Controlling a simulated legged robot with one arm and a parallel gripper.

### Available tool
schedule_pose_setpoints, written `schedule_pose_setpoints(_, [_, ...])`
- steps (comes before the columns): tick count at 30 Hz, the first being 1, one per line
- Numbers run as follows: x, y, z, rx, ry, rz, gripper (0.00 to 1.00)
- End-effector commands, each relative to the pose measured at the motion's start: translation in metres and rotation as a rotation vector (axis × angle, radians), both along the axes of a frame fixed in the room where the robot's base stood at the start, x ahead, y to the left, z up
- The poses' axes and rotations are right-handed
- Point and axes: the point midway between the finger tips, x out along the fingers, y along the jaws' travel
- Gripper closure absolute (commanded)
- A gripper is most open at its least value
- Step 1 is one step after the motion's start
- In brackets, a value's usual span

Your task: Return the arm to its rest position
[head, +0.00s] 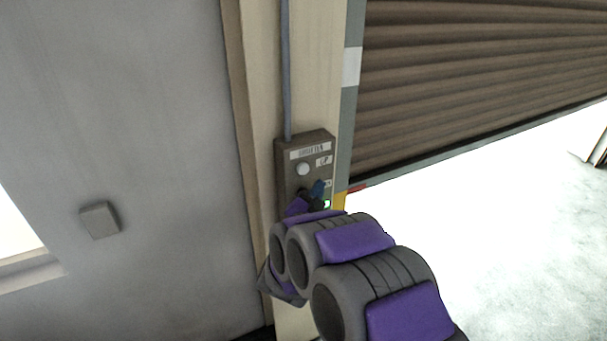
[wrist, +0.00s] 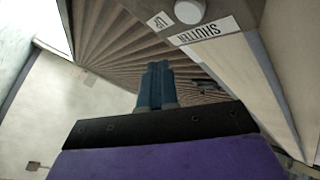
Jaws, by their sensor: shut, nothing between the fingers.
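My gripper (head: 318,188) is at the end of my purple and grey arm, at the lower part of the shutter control box (head: 284,150) in the head view. In the wrist view its blue fingers (wrist: 155,86) are together, with nothing seen between them. The box carries a "SHUTTER" label and a white round button (head: 303,169) beside an "UP" label; the button also shows in the wrist view (wrist: 189,11). A small green light (head: 327,204) shows by the gripper. The box's lower part is hidden by my arm, and I cannot tell whether the fingers touch it.
A brown roller shutter (head: 480,70) is partly raised at the right, with a bright opening below it. The box hangs on a beige post (head: 314,60) with a conduit above. A grey wall (head: 150,150) with a small grey box (head: 100,220) is at left.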

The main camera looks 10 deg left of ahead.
Motion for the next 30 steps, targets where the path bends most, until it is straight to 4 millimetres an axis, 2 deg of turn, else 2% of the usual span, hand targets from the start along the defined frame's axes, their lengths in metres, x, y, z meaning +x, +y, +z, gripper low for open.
schedule_pose_setpoints(11, [0.0,0.0,-0.001,0.002,0.013,0.009,1.0])
schedule_pose_setpoints(19, [-0.005,0.0,-0.023,0.023,0.252,0.165,1.0])
schedule_pose_setpoints(23, [-0.024,0.0,-0.039,0.004,0.413,0.276,1.0])
schedule_pose_setpoints(26, [-0.047,-0.003,-0.053,-0.025,0.538,0.356,1.0])
schedule_pose_setpoints(30, [-0.089,-0.012,-0.074,-0.082,0.717,0.459,1.0])
